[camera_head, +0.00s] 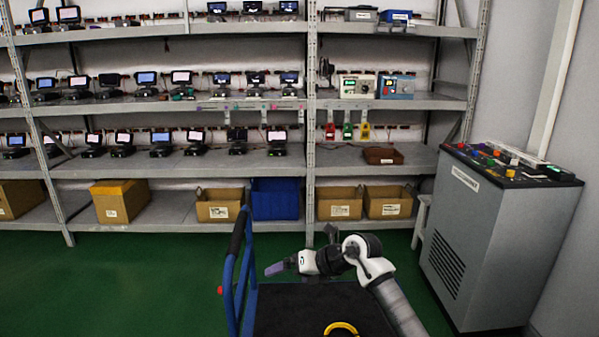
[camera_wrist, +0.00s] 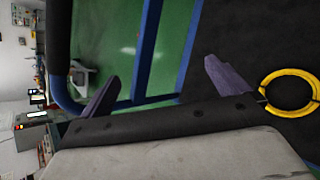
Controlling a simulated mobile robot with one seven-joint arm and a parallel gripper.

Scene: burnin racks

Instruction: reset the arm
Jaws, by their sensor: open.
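My gripper (camera_head: 275,269) is held out to the left over a dark cart platform (camera_head: 300,305) in the head view. In the wrist view my gripper (camera_wrist: 160,85) shows two purple-grey fingers set wide apart with nothing between them. Behind the gap are the cart's blue frame (camera_wrist: 145,50) and the green floor. My arm is bent, with its wrist above the platform. A yellow ring (camera_head: 341,328) lies on the platform, and it also shows at the right of the wrist view (camera_wrist: 290,92), apart from the fingers.
The cart's blue handle (camera_head: 238,265) rises close to the left of my gripper. Metal shelving (camera_head: 180,168) with small screen devices, boxes and a blue bin (camera_head: 275,199) stands behind. A grey cabinet (camera_head: 480,240) stands at the right. Green floor is free at the left.

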